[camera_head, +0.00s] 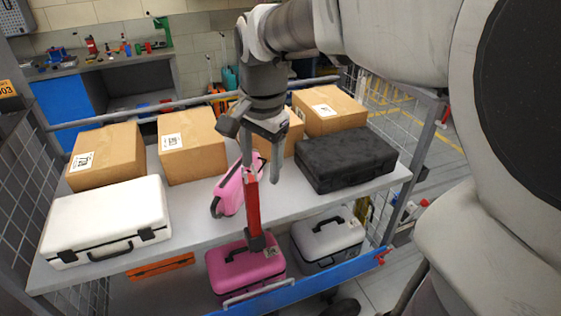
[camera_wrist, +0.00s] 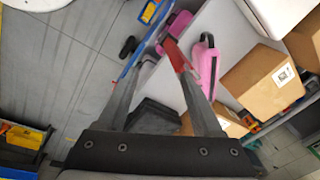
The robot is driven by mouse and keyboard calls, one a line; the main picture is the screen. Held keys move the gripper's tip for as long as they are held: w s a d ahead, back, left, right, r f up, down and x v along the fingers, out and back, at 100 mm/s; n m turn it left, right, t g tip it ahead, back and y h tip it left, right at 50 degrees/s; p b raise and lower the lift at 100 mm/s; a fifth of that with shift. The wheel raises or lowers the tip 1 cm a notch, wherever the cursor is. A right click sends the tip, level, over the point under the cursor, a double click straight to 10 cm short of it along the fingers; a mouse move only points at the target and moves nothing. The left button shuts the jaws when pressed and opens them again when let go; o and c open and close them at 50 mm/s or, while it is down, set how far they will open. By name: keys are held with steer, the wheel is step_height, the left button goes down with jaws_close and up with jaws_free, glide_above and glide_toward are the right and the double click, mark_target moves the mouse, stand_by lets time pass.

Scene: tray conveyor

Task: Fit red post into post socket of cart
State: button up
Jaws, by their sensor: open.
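The red post (camera_head: 253,207) stands near upright at the front edge of the cart shelf (camera_head: 185,245). Its lower end meets a dark fitting (camera_head: 257,241), which looks like the post socket; how deep it sits is hidden. My gripper (camera_head: 261,173) is open, pointing down at the top of the post. One finger overlaps the post top in the head view; the other is apart to the right. In the wrist view, the red post (camera_wrist: 176,54) shows by the tip of the right finger of my gripper (camera_wrist: 160,68). I cannot tell whether they touch.
A pink case (camera_head: 230,188) stands just behind the post. A white case (camera_head: 107,220), a black case (camera_head: 345,158) and several cardboard boxes (camera_head: 192,145) fill the upper shelf. Magenta (camera_head: 235,275) and grey (camera_head: 325,240) cases lie below, behind a blue front rail (camera_head: 300,288).

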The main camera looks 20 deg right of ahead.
steer(key=s+n+t, duration=0.4)
steer(key=s+n, duration=0.7)
steer(key=s, duration=0.1)
steer(key=shift+s+a+n, duration=0.3)
steer(key=shift+s+n, duration=0.1)
steer(key=shift+c, duration=1.4)
steer(key=shift+d, duration=0.15)
